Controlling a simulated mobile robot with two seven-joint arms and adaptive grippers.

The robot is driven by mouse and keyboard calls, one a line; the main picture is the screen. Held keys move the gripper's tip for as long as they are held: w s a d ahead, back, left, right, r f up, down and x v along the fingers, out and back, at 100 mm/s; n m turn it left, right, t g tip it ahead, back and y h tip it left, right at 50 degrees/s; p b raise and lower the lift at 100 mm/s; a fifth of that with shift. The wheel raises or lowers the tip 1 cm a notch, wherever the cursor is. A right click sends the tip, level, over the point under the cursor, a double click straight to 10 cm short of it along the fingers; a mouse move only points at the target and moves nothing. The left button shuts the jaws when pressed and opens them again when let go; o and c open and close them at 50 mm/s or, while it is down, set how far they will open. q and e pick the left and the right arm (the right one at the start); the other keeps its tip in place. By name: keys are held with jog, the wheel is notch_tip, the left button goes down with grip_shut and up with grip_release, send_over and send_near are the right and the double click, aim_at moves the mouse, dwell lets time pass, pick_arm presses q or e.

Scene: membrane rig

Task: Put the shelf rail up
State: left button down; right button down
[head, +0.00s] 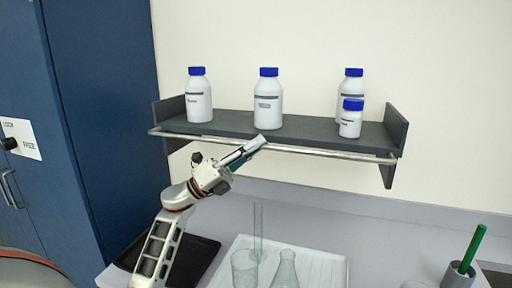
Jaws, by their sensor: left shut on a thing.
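The shelf rail (330,153) is a thin metal bar along the front of the dark grey wall shelf (310,130). It runs roughly level with the shelf board's front edge, and its ends are at the shelf's two side brackets. My left gripper (250,147) reaches up from below and is shut on the rail, left of its middle. The fingers hide that piece of the rail. Several white bottles with blue caps stand on the shelf, among them the left bottle (198,101), the middle bottle (268,104) and the small bottle (350,124). My right gripper is not in view.
Below, a white tray (333,275) holds clear glassware, including a tall cylinder (258,228). A black tray (205,250) lies behind my left arm. A grey cup (459,274) with a green stick stands at right. A blue cabinet (105,120) closes off the left.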

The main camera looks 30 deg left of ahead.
pick_arm(q)
jog(key=shift+r+n+t+y, duration=0.3)
jog(key=shift+r+n+y, duration=0.15)
jog(key=shift+n+y, duration=0.5)
jog(key=n+y, duration=0.1)
jog(key=r+n, duration=0.1)
jog(key=n+y, duration=0.1)
jog(key=n, duration=0.1)
jog(key=shift+w+r+y, duration=0.25)
jog(key=shift+y, duration=0.1)
jog(key=shift+w+a+r+n+g+y, duration=0.2)
jog(key=shift+w+r+n+g+y, duration=0.3)
jog(key=shift+w+n+g+y, duration=0.65)
jog(key=shift+w+a+r+n+g+y, duration=0.25)
jog(key=shift+w+r+n+g+y, duration=0.25)
jog(key=shift+n+g, duration=1.15)
jog(key=shift+w+a+r+n+g+y, duration=0.2)
jog(key=shift+w+r+n+g+y, duration=0.5)
jog(key=shift+n, duration=1.15)
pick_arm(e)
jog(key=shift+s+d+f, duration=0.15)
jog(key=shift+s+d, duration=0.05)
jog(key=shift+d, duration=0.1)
pick_arm(q)
jog(key=shift+w+f+g, duration=0.1)
jog(key=shift+f+g, duration=0.1)
jog(key=shift+g, duration=0.1)
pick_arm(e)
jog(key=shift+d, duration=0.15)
